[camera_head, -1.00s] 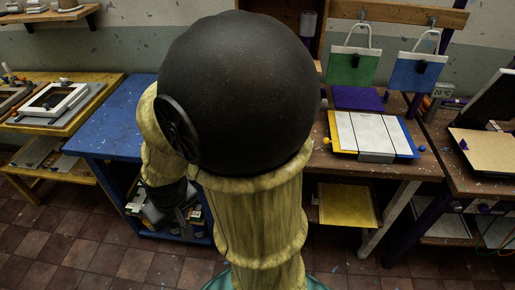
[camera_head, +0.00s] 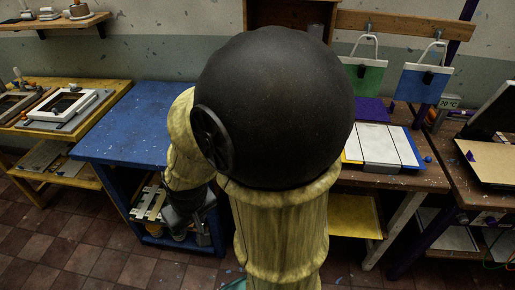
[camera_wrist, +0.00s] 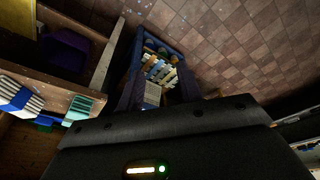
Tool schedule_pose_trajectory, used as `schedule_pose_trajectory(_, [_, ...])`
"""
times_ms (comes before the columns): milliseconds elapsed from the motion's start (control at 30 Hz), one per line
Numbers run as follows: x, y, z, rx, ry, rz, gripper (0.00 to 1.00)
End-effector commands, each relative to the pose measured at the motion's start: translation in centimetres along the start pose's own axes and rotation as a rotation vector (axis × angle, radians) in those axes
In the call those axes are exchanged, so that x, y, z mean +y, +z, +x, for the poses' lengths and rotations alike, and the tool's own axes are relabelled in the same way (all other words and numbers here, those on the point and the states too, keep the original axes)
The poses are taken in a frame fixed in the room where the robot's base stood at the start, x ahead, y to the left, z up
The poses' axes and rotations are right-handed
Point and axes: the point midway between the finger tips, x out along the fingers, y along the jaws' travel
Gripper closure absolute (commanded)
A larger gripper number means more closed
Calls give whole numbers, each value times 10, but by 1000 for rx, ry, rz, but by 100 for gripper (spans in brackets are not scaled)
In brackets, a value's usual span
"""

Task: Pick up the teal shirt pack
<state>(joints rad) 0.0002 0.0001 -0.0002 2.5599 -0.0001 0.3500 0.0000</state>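A small teal item with pale stripes (camera_wrist: 82,108), possibly the teal shirt pack, shows at the left of the wrist view. It is by a wooden shelf edge, next to a blue and white stack (camera_wrist: 20,96). I cannot clearly make out a teal pack in the head view. The dark end of my arm, with my gripper (camera_head: 186,208), hangs in front of the blue table. Its fingertips are not distinct.
A blue table (camera_head: 135,115) has a lower shelf with pale slatted items (camera_head: 150,204). A yellow bench (camera_head: 95,108) with frames stands left. Green (camera_head: 362,76) and blue (camera_head: 424,83) bags hang above a wooden bench (camera_head: 395,178) at right. Tiled floor is clear in front.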

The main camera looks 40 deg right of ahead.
Motion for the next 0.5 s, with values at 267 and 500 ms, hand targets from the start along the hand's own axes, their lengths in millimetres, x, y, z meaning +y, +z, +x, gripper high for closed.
schedule_pose_trajectory(267, [0,0,0,0,0,0,60])
schedule_pose_trajectory(500, [1,-11,27,41,-9,87,15])
